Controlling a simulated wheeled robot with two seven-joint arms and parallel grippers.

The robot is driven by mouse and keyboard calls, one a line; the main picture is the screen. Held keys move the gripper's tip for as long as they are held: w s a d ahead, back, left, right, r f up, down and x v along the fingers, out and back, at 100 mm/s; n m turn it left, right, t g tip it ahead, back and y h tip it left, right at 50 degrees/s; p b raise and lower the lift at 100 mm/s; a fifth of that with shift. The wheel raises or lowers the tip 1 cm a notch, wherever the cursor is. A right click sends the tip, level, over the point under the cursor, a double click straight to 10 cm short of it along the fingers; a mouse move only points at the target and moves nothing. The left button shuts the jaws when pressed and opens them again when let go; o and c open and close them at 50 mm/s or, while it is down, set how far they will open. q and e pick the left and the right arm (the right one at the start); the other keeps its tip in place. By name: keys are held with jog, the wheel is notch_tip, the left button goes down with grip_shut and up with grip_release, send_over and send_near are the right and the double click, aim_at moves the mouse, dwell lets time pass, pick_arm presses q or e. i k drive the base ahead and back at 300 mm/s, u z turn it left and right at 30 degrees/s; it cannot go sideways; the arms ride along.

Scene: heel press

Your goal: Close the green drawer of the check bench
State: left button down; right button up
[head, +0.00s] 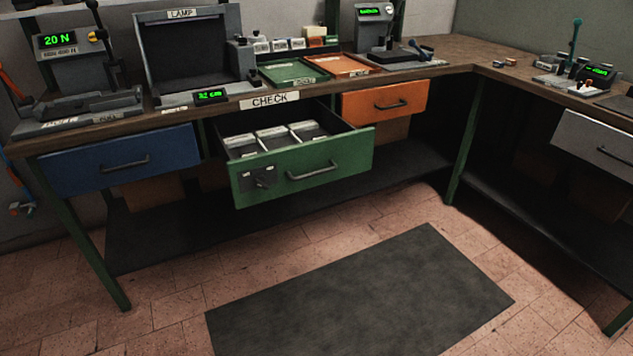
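The green drawer (300,172) of the check bench (268,99) is pulled well out below the CHECK label. Its front has a dark bar handle (314,171) and a small dark fitting on the left side. White divided trays (277,140) with contents show inside it. Neither of my grippers is in the head view.
A blue drawer (123,161) to the left looks shut; an orange drawer (384,101) to the right sits under the bench top. A grey drawer (598,142) is on the side bench. A dark mat (362,295) lies on clear floor in front.

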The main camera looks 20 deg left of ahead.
aim_at(280, 133)
jog(key=u, duration=0.25)
jog(key=i, duration=1.1)
jog(key=u, duration=0.85)
